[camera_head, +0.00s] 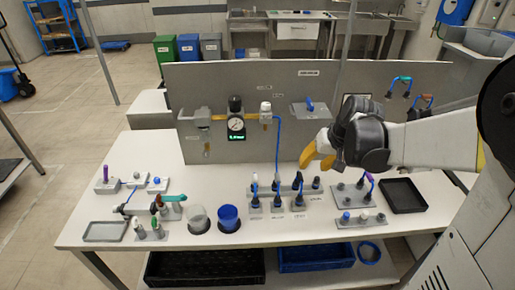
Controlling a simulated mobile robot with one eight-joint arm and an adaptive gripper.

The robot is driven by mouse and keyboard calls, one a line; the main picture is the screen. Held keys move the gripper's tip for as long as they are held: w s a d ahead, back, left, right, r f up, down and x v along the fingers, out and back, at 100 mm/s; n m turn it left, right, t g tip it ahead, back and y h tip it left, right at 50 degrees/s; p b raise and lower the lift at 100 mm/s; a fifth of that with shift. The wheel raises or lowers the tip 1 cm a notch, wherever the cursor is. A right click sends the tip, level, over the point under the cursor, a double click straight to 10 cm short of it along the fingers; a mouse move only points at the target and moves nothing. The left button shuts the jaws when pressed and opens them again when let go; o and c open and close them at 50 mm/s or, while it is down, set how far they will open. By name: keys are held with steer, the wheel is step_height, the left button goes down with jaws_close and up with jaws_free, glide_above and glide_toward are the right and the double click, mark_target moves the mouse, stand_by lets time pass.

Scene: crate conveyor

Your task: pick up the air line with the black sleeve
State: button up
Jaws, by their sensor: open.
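A blue air line (279,140) hangs from the gauge unit on the grey panel down to the grey block on the bench, where it ends in a dark fitting (276,186). Too small to tell whether that dark end is the black sleeve. Short blue lines (255,187) stand at the same block. Another line (370,186) with a purple end is on the plate to the right. Two looped lines hang on the panel at right, one with a green part (403,78), one with a brown part (426,97). My gripper (316,158) is open and empty above the bench, right of the hanging line.
The gauge (236,124) and valves are on the upright panel (340,80) behind. Two cups (228,214) and small fixtures (161,202) stand at left. A black tray (404,195) lies at right.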

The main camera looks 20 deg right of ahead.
mark_target(301, 177)
steer(key=b+x, duration=0.1)
steer(key=x, duration=0.2)
steer(key=b+x, duration=0.1)
steer(key=x, duration=0.3)
steer(key=b+x, duration=0.2)
steer(key=x, duration=0.1)
steer(key=shift+a+f, duration=0.2)
steer(key=shift+a, duration=0.05)
steer(key=shift+w+f, duration=0.25)
steer(key=shift+f, duration=0.1)
steer(key=shift+s+r, duration=0.1)
steer(key=shift+c, duration=0.8)
jaws_close()
